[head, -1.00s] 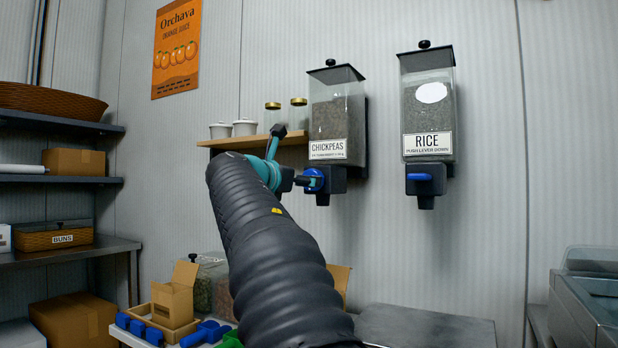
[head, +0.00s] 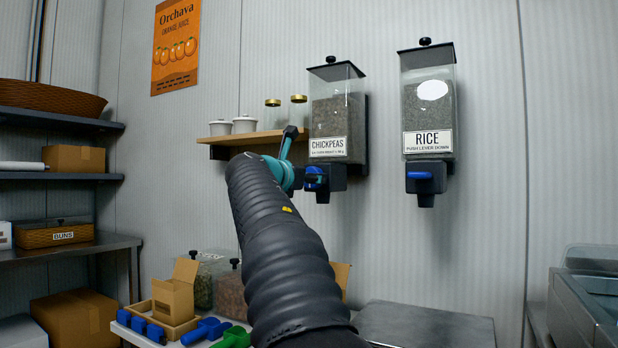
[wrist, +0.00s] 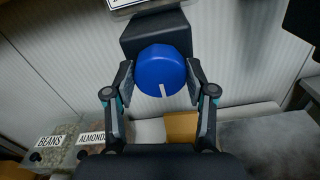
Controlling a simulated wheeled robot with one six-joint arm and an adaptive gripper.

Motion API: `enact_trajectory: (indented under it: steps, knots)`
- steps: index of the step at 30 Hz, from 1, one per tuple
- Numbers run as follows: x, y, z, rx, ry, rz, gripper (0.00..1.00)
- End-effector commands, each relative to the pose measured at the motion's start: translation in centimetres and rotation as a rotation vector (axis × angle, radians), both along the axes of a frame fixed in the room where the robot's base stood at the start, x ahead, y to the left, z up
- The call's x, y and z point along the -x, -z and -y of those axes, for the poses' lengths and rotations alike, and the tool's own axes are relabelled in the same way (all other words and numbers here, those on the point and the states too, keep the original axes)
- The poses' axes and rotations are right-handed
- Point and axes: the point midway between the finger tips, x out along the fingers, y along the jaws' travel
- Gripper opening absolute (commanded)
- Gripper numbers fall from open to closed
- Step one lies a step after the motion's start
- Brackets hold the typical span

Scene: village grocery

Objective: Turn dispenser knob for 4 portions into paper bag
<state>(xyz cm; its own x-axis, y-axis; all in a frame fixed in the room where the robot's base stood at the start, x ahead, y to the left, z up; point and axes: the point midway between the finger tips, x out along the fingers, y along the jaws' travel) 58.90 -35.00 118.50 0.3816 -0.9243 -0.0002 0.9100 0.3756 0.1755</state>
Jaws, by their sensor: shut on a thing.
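The chickpeas dispenser (head: 337,118) hangs on the wall, with a blue knob (head: 315,178) on its dark outlet. In the wrist view the round blue knob (wrist: 161,65) fills the space between my fingers, its white mark pointing down. My gripper (wrist: 160,80) is shut on the knob, one finger on each side. In the head view my arm partly covers the gripper and knob. A brown object that may be the paper bag (wrist: 181,126) shows below the knob in the wrist view. It is mostly hidden behind my arm in the head view (head: 341,277); its contents are not visible.
A rice dispenser (head: 428,110) with a blue lever hangs to the right. A wooden shelf (head: 250,139) with jars and pots is left of the chickpeas dispenser. Below are an open cardboard box (head: 173,298), blue scoops (head: 206,330) and bins labelled beans and almonds (wrist: 88,140).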

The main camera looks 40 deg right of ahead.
Motion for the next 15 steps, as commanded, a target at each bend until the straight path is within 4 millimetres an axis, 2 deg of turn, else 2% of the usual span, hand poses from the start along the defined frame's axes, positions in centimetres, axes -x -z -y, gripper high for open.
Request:
enact_trajectory:
  steps: [8,15]
  knots:
    - [-0.05,-0.01,-0.03,-0.012,-0.002,0.030,0.20]
    - [-0.02,0.01,-0.03,-0.061,-0.003,0.148,0.20]
